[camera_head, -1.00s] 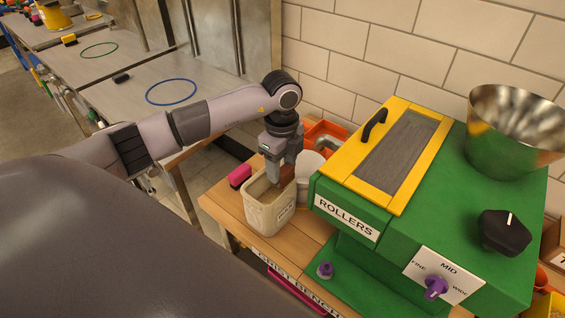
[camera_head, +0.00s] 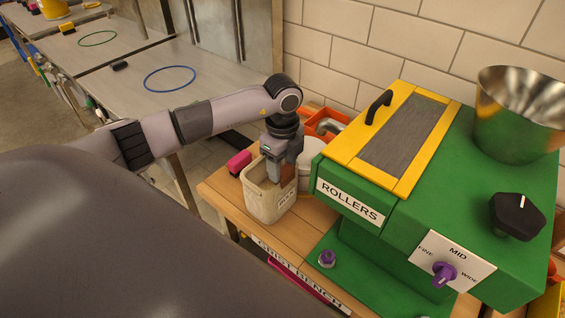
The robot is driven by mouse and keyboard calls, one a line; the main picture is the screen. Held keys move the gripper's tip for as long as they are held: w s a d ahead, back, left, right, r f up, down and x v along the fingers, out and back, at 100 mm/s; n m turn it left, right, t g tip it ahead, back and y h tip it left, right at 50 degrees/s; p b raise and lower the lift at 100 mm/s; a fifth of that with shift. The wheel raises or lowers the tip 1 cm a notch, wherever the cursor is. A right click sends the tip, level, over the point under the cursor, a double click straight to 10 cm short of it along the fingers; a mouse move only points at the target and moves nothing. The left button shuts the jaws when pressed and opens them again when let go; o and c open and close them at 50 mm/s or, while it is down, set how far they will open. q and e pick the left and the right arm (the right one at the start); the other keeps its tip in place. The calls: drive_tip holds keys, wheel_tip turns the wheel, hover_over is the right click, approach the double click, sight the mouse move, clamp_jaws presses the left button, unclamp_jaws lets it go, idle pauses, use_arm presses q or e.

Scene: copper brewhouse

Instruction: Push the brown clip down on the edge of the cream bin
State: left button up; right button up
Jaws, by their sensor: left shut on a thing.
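The cream bin (camera_head: 262,205) stands upright on the wooden bench, with a small label on its front right side. My left gripper (camera_head: 284,168) points down over the bin's right side and is shut on the brown clip (camera_head: 288,176). The clip shows as a small brown patch below the fingers, by the bin's right rim. The fingers cover part of it, and I cannot tell whether it touches the rim or sits over it. My right gripper is out of view.
The green mill (camera_head: 385,228) with its yellow-framed top stands close on the bin's right. A white round container (camera_head: 311,177) and an orange tray (camera_head: 318,117) are behind the bin. A pink block (camera_head: 239,162) lies at its left. Bare bench (camera_head: 224,199) shows in front.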

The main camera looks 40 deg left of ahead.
sight(282, 168)
use_arm(q)
drive_tip(key=shift+f+b, duration=0.35)
drive_tip(key=shift+f, duration=0.25)
idle(0.3)
drive_tip(key=o, duration=1.1)
drive_tip(key=shift+r, duration=3.6)
